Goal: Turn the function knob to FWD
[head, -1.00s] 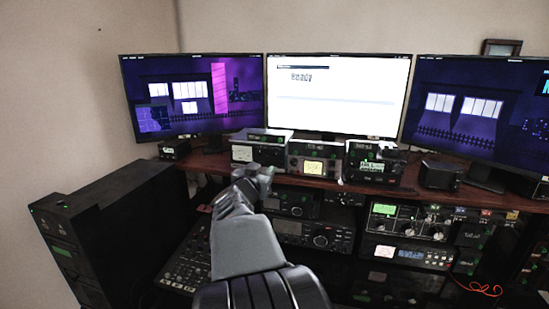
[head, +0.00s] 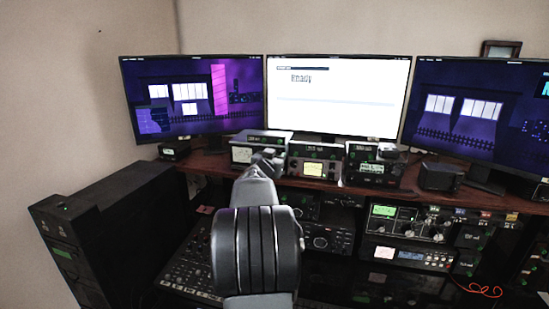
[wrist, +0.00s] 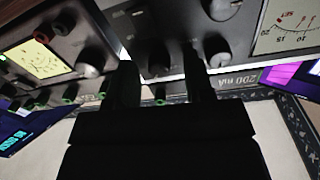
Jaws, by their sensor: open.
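My gripper (wrist: 161,62) is open, its two dark fingers pointing at the front of a grey tuner box. A dark round knob (wrist: 154,66) on that box shows between the fingers, apparently apart from both. Another dark knob (wrist: 216,50) is just right of the right finger. I cannot read any FWD label, so I cannot tell for certain which is the function knob. In the head view my gripper (head: 267,158) is in front of the left tuner box (head: 243,155), hiding its right part.
A radio with a yellow-lit meter (head: 313,168) stands right beside the tuner; its meter also shows in the wrist view (wrist: 40,57). Another unit with a green display (head: 372,167) is further right. Monitors (head: 338,95) stand behind, and more radios (head: 410,225) sit below the shelf.

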